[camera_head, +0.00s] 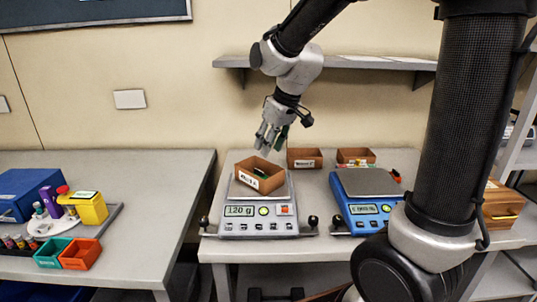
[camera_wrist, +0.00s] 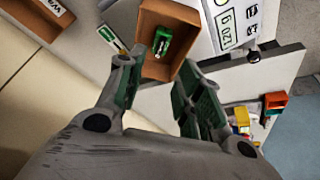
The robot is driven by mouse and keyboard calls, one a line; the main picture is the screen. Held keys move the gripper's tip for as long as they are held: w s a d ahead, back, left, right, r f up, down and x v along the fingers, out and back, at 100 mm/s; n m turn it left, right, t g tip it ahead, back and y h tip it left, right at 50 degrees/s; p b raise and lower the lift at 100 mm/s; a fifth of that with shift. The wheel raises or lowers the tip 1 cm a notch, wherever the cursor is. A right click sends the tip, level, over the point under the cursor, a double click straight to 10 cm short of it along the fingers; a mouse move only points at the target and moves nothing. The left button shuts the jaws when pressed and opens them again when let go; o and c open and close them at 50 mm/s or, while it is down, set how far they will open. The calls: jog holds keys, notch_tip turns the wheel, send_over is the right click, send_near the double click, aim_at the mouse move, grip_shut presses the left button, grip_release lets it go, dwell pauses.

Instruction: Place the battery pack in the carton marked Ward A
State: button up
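A small brown open carton (camera_head: 268,186) sits turned at an angle on the left scale; its label is blurred but seems to read Ward A. A green battery-like pack (camera_wrist: 162,42) lies inside it, against one wall in the wrist view, with only a bit of green (camera_head: 261,174) showing in the head view. My gripper (camera_head: 268,138) is above the carton. In the wrist view its two fingers (camera_wrist: 157,78) are spread apart with nothing between them, and the pack lies beyond the tips, apart from them.
The left scale (camera_head: 258,225) reads 120 g. A blue scale (camera_head: 368,208) stands to its right. Two more cartons, one labelled (camera_head: 304,158) and one with items (camera_head: 356,156), stand behind. A shelf (camera_head: 350,62) hangs above. The left table holds coloured bins (camera_head: 80,254) and a yellow box (camera_head: 92,210).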

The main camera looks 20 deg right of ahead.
jog(key=s+d+r+m, duration=0.1)
jog(key=s+d, duration=0.3)
jog(key=s, duration=0.3)
jog(key=s+d+r+m+h, duration=0.1)
jog(key=s+d, duration=0.3)
jog(key=s, duration=0.4)
jog(key=s+d+r+m+h, duration=0.1)
jog(key=s+d+r+m, duration=0.1)
jog(key=s+d, duration=0.3)
jog(key=s+m, duration=0.1)
jog(key=s, duration=0.2)
jog(key=shift+r, duration=0.3)
jog(key=shift+d, duration=0.1)
dwell(0.5)
